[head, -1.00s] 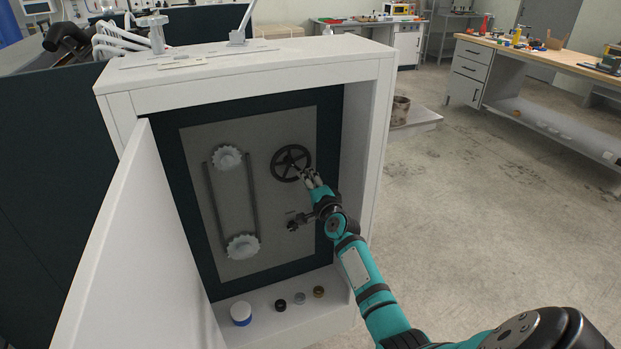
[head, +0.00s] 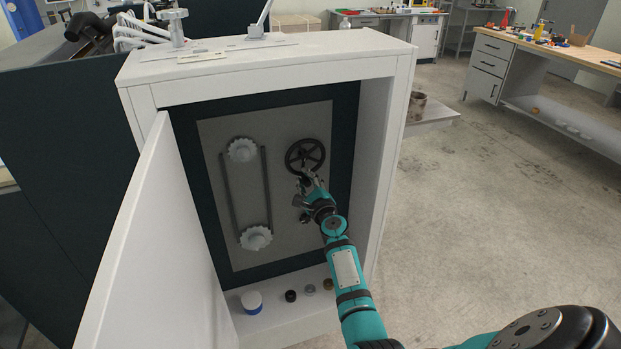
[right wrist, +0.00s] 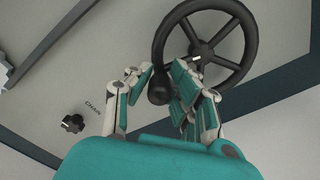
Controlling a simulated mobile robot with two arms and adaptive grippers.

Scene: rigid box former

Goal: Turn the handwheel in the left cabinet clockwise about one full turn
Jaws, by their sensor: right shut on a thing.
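The black spoked handwheel (head: 305,156) is on the grey panel inside the left cabinet (head: 270,72), at the panel's upper right. It also shows large in the right wrist view (right wrist: 204,48). My right gripper (head: 306,180) is at the wheel's lower edge. In the right wrist view its fingers (right wrist: 160,84) are on both sides of the wheel's dark crank knob (right wrist: 159,92), shut on it. The arm hides part of the panel below the wheel. My left gripper is not in view.
The open white door (head: 160,240) stands at the left. Two pale sprockets with a chain (head: 243,150) are left of the wheel. A small black knob (right wrist: 73,123) is beside the label. A blue-and-white jar (head: 252,303) and several small round parts stand on the cabinet floor.

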